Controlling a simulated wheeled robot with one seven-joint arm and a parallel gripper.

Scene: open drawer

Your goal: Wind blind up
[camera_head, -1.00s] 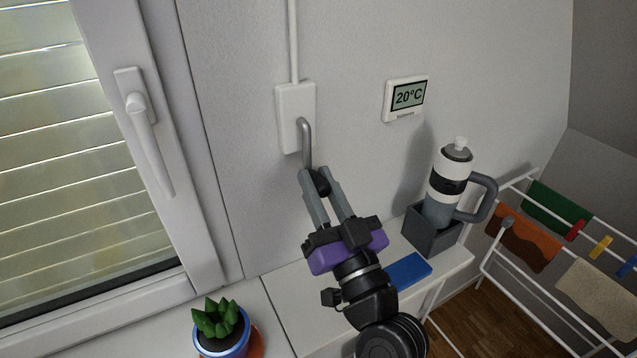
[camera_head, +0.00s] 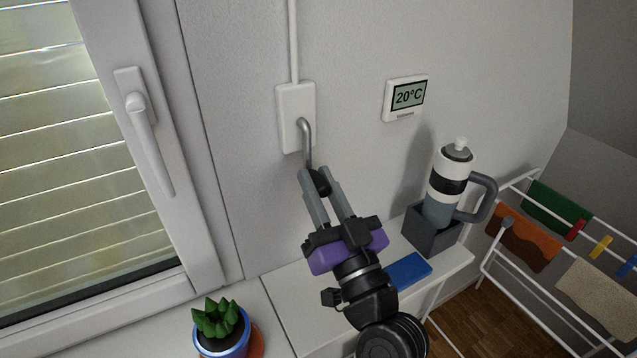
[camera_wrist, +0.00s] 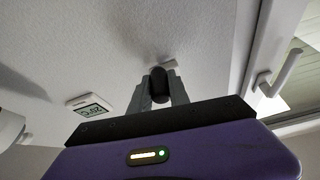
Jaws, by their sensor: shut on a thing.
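The blind (camera_head: 55,150) shows as horizontal slats behind the window glass at the left of the head view. The white winder box (camera_head: 295,108) is on the wall, with a grey crank (camera_head: 307,140) hanging down from it. The crank ends in a black knob (camera_head: 320,184), which also shows in the wrist view (camera_wrist: 159,85). My gripper (camera_head: 318,182) is shut on this knob, with one finger on each side of it. In the wrist view the knob stands between the fingers and most of the crank is hidden behind it.
A white window handle (camera_head: 148,140) is left of the crank. A thermostat (camera_head: 407,97) reading 20°C is on the wall to the right. A bottle (camera_head: 447,185) stands in a grey holder, beside a drying rack (camera_head: 520,295).

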